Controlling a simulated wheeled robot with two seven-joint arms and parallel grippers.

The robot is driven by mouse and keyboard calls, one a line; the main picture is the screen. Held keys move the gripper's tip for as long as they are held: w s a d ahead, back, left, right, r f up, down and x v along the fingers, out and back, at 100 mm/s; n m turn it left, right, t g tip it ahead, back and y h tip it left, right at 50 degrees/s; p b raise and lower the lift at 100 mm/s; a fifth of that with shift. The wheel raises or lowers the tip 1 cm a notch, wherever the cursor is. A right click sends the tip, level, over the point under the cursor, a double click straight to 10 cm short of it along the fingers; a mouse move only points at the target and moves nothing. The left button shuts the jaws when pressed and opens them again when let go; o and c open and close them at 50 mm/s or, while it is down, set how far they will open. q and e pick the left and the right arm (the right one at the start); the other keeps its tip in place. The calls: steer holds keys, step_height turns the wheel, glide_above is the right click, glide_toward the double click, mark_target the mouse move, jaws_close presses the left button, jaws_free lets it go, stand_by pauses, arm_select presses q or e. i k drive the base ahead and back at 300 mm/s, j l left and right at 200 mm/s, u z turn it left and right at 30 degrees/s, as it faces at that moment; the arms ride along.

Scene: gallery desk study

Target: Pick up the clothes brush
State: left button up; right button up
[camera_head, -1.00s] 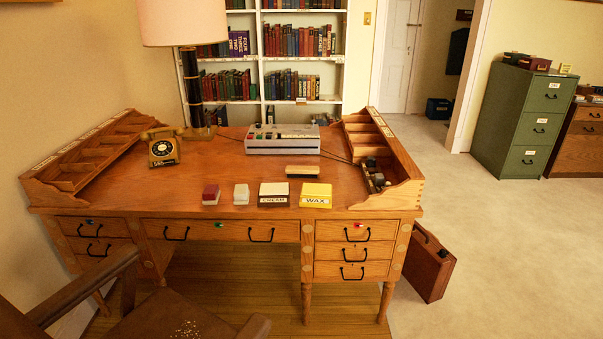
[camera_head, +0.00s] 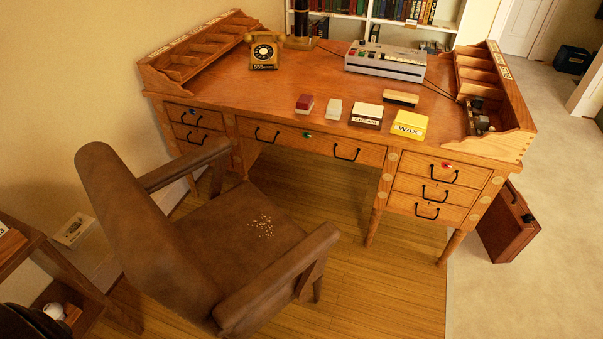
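What looks like the clothes brush (camera_head: 400,98), a small oblong with a light tan top and a darker underside, lies on the wooden desk (camera_head: 225,95). It is behind the yellow WAX box (camera_head: 410,125) and the CREAM box (camera_head: 366,115), in front of the grey machine. Its bristles are too small to make out. Neither of my grippers is in view.
A brown armchair (camera_head: 220,240) with pale crumbs on its seat stands before the desk. A red-topped block (camera_head: 304,104), a white block (camera_head: 333,108), a telephone (camera_head: 265,50) and a grey machine (camera_head: 386,60) are on the desk. A briefcase (camera_head: 508,225) leans at right.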

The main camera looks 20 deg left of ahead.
mark_target(389, 95)
steer(key=i+l+u, duration=0.15)
steer(key=i+l, duration=1)
